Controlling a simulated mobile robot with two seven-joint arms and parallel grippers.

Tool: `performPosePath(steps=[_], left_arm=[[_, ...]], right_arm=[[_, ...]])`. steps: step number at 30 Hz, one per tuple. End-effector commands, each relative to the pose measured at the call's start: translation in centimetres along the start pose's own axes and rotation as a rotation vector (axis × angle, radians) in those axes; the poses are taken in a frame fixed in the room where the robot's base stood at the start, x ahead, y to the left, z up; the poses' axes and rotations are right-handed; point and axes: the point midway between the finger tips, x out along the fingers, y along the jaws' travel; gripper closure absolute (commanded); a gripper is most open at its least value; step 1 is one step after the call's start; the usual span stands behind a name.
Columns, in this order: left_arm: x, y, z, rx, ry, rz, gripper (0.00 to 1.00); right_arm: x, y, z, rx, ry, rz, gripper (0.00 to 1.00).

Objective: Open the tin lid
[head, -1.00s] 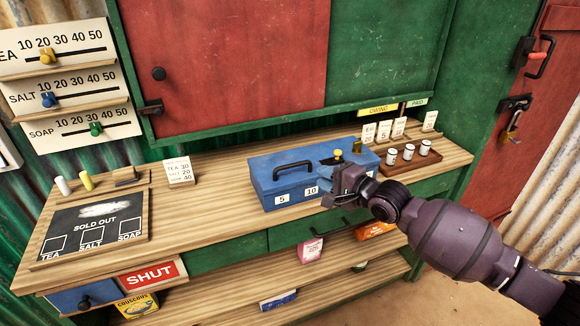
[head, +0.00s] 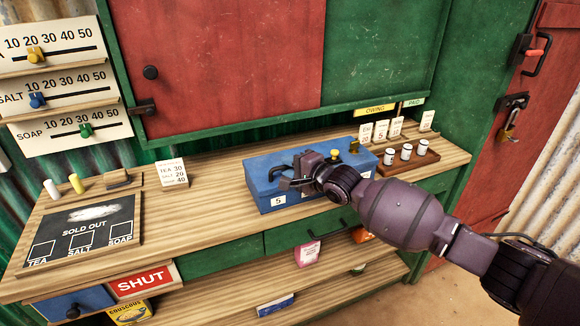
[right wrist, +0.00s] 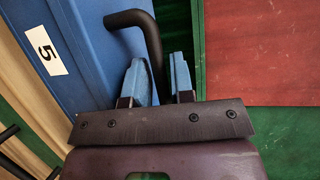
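The tin is a blue box (head: 262,180) on the wooden counter, with a black bar handle on its lid and white number labels on its front. Its lid looks shut. My right gripper (head: 287,182) is at the handle and hides part of it in the head view. In the right wrist view, the black handle (right wrist: 148,32) bends down between the two blue fingers (right wrist: 160,80) of this gripper. The fingers stand apart on either side of it, with what look like small gaps. The tin's side (right wrist: 75,25) fills the left. My left gripper is not in view.
A tray (head: 418,164) with several small jars stands right of the tin, with upright cards behind it. A price card (head: 172,173) and a black slate (head: 85,230) are to the left. Bare counter (head: 215,205) lies between slate and tin. Red and green panels rise behind.

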Motion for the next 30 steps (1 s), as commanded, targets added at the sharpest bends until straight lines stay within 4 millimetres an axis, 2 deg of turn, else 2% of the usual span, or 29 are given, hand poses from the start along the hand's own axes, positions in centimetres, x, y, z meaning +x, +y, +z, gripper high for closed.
performPosePath(steps=[5, 9, 10, 20, 30], left_arm=[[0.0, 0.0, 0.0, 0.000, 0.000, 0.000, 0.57], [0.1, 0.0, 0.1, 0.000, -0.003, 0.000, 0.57], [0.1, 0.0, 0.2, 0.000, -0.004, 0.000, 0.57], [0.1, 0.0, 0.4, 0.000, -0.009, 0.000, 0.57], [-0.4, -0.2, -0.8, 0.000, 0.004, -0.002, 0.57]], right_arm=[[0.0, 0.0, 0.0, 0.000, 0.000, 0.000, 0.78], [0.0, 0.0, 0.0, 0.000, 0.000, 0.000, 0.98], [0.0, 0.0, 0.0, -0.001, 0.000, 0.000, 1.00], [0.0, -0.2, 0.0, 0.001, 0.000, 0.003, 1.00], [0.2, -2.1, -0.1, 0.038, 0.002, 0.096, 1.00]])
